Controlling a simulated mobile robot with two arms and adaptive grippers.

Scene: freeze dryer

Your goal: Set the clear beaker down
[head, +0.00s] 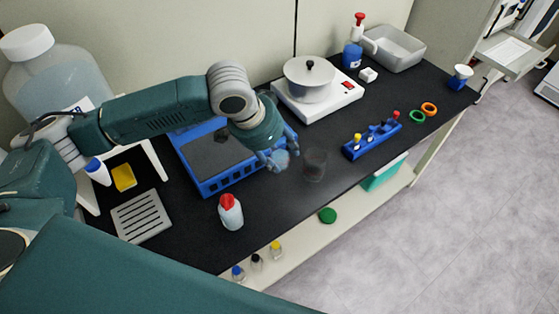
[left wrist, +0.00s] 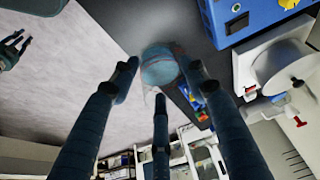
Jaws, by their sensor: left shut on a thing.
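My left gripper (head: 280,154) reaches over the black bench, its fingers shut on the clear beaker (head: 281,160), a pale bluish see-through shape at the fingertips. In the left wrist view the beaker (left wrist: 158,68) shows as a rounded, see-through shape between the fingertips of the left gripper (left wrist: 160,82). Its lower outline is faint. My right gripper (left wrist: 12,48) shows small at the left edge of the left wrist view, fingers apart and empty; it is out of the head view.
A dim see-through vessel (head: 314,164) stands just right of the left gripper. A blue rack (head: 372,142) stands further right, a blue box (head: 208,158) left, and a red-capped bottle (head: 231,212) nearer. A white hotplate (head: 318,99) is behind. Bench between vessel and bottle is bare.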

